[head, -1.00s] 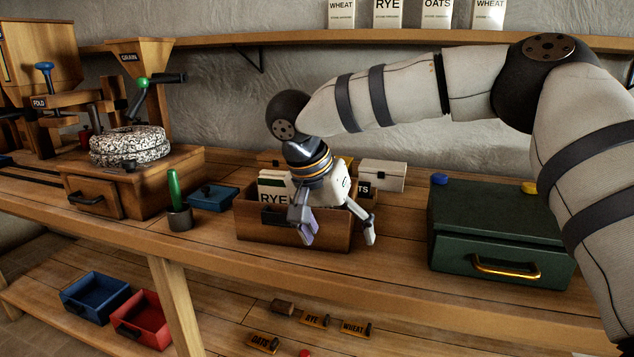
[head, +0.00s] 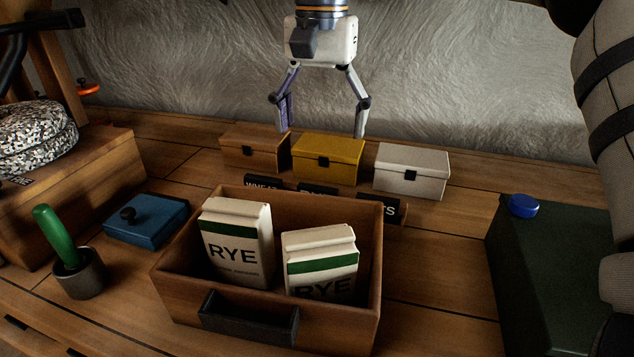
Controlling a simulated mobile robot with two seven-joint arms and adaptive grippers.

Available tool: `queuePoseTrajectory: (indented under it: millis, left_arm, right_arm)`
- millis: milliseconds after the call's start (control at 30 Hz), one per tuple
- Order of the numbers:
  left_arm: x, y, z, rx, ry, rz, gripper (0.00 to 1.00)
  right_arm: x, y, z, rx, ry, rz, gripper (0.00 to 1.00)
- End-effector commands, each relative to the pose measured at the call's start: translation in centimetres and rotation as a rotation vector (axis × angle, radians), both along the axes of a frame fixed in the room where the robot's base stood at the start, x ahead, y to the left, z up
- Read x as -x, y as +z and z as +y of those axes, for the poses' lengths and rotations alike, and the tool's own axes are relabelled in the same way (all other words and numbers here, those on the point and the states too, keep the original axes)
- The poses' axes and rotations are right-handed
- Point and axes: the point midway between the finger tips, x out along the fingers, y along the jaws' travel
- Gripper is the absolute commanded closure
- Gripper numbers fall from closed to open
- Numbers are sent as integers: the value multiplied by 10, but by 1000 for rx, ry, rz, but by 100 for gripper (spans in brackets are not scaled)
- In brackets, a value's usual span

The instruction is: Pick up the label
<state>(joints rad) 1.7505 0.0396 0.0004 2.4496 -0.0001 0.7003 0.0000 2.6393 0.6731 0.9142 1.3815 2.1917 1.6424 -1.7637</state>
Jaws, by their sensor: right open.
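My right gripper (head: 321,126) is open and empty at the top middle, pointing down. Its two fingers are spread, with the tips just above the boxes at the back of the bench. Three small black label plates stand in front of those boxes: one reads WHEAT (head: 265,183), the middle one (head: 318,191) is mostly hidden behind the drawer rim, and the third (head: 386,210) shows only "TS". Two white packs with a green band and RYE print, one at left (head: 237,240) and one at right (head: 320,262), stand in the open wooden drawer. My left gripper is not in view.
Brown (head: 252,150), yellow (head: 328,158) and white (head: 411,172) lidded boxes stand in a row. The wooden drawer (head: 170,275) is in front. A blue box (head: 150,222), a green-handled tool in a cup (head: 78,277) and a dark green chest (head: 550,270) flank it. Bench between drawer and chest is clear.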

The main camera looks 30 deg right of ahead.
Motion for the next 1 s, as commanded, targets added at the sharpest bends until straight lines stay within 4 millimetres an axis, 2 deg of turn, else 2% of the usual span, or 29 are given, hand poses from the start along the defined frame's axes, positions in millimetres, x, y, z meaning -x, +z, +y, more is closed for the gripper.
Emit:
queuePoseTrajectory:
  millis: [200,367,500,600,867,933,1000]
  left_arm:
    - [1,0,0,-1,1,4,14]
    - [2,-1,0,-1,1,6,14]
    - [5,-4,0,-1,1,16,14]
    - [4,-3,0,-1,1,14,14]
    - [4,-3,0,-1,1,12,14]
    - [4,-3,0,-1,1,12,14]
    - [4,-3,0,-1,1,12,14]
  right_arm:
    - [0,-49,-1,1,0,6,18]
    - [-2,-69,-1,0,-2,5,18]
    - [-13,-97,-3,2,-1,7,18]
    - [-12,-111,-3,2,1,5,18]
    - [-13,-117,-3,1,-1,1,18]
    - [-13,-117,-3,1,-1,1,30]
    - [-13,-117,-3,1,-1,1,46]
